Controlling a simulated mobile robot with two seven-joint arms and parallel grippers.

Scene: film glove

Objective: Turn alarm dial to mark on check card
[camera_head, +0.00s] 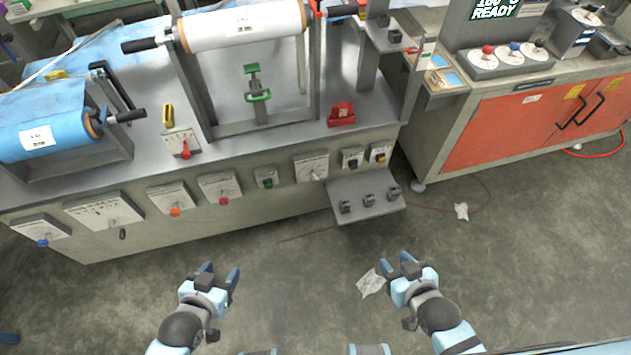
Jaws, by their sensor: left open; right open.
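Several dials with white scale plates sit on the front of the grey machine, including one with a blue knob (42,242), one with an orange knob (175,211), one with a red knob (223,200) and one with a grey knob (316,176). A red-knobbed dial (184,150) is on the machine top. I cannot tell which is the alarm dial. No card is readable as the check card; small cards lie in a tray (452,85) at right. My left gripper (219,270) and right gripper (396,261) are open and empty above the floor, apart from the machine.
A white film roll (240,27) and a blue roll (45,138) are mounted on the machine. A grey shelf (365,205) juts out from its front. An orange-doored cabinet (505,128) stands at right. Crumpled scraps (370,284) lie on the otherwise open floor.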

